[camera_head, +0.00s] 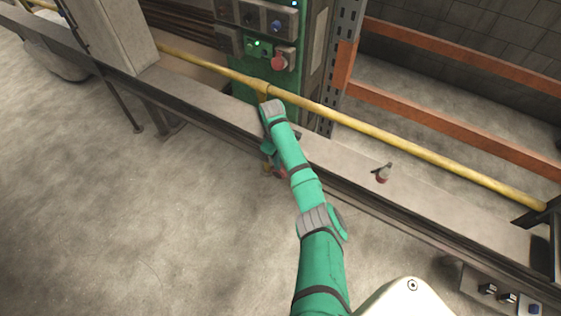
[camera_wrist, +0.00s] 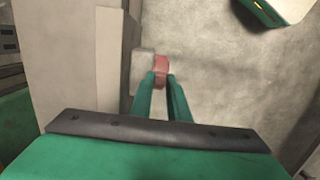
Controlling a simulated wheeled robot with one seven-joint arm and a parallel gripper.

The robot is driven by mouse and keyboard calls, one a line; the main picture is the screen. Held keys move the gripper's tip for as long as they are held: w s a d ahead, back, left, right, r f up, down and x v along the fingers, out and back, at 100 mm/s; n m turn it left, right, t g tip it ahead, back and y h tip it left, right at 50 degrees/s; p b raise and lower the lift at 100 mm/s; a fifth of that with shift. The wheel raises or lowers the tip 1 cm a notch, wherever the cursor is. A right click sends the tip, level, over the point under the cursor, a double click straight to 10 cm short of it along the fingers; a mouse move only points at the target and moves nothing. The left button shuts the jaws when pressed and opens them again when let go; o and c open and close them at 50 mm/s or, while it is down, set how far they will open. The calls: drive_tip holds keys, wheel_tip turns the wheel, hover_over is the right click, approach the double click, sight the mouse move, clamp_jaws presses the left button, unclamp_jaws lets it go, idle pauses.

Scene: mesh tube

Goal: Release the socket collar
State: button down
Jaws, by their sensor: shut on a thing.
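A red, ring-like part, which looks like the socket collar (camera_wrist: 161,64), sits against a pale grey block (camera_wrist: 142,66) in the wrist view. My gripper (camera_wrist: 161,82) has its two green fingers shut on this collar, one on each side. In the head view, my green arm reaches down to the front side of the grey beam, and my gripper (camera_head: 271,163) is partly hidden there behind my arm. A small patch of red shows next to it. The inside of the collar and the contact faces of the fingers are hidden.
A long grey beam (camera_head: 440,215) crosses the scene, with a yellow pipe (camera_head: 400,147) along it. A small red-based object (camera_head: 383,174) stands on the beam at right. A green control cabinet (camera_head: 262,80) stands behind. The concrete floor (camera_head: 130,220) is clear at left.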

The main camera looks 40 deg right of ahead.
drive_tip(key=shift+w+a, duration=0.1)
drive_tip(key=shift+w, duration=0.15)
drive_tip(key=c, duration=1.7)
unclamp_jaws()
drive_tip(key=r, duration=0.3)
drive_tip(key=w+r, duration=0.1)
drive_tip(key=r, duration=0.6)
drive_tip(key=shift+w+a+r, duration=0.25)
drive_tip(key=shift+a+r, duration=0.05)
